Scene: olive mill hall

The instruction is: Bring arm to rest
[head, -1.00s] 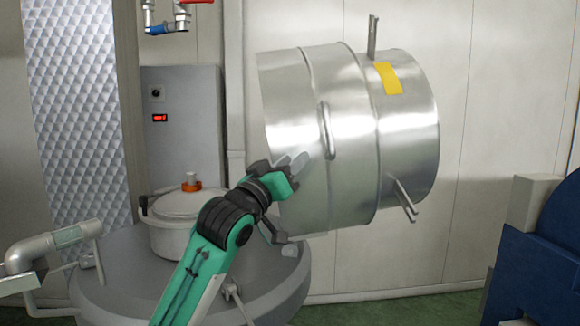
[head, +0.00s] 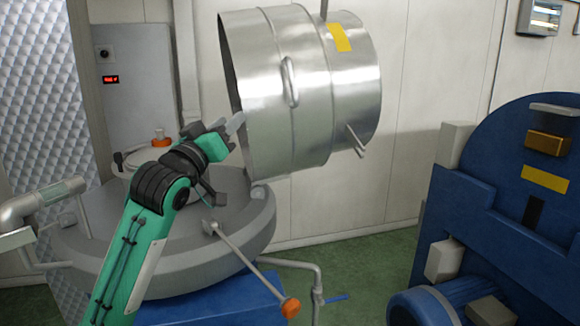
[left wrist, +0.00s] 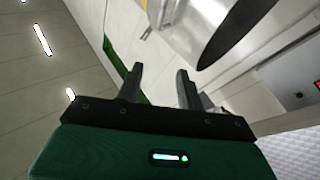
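My left arm comes in from the lower left, and its gripper (head: 228,123) is raised by the left rim of a large steel drum (head: 305,120). In the head view the fingertips overlap the drum's edge; I cannot tell whether they touch it. In the left wrist view the two fingers of my left gripper (left wrist: 157,85) stand apart with nothing between them. The drum (left wrist: 198,25) shows beyond them with its dark round opening at the upper right. My right gripper is not in view.
A grey round vessel top (head: 185,255) lies below the arm, with a white lidded pot (head: 122,163) behind it. An orange-knobbed rod (head: 250,258) sticks out in front. A blue machine (head: 500,210) stands at the right. Green floor (head: 365,260) is open between them.

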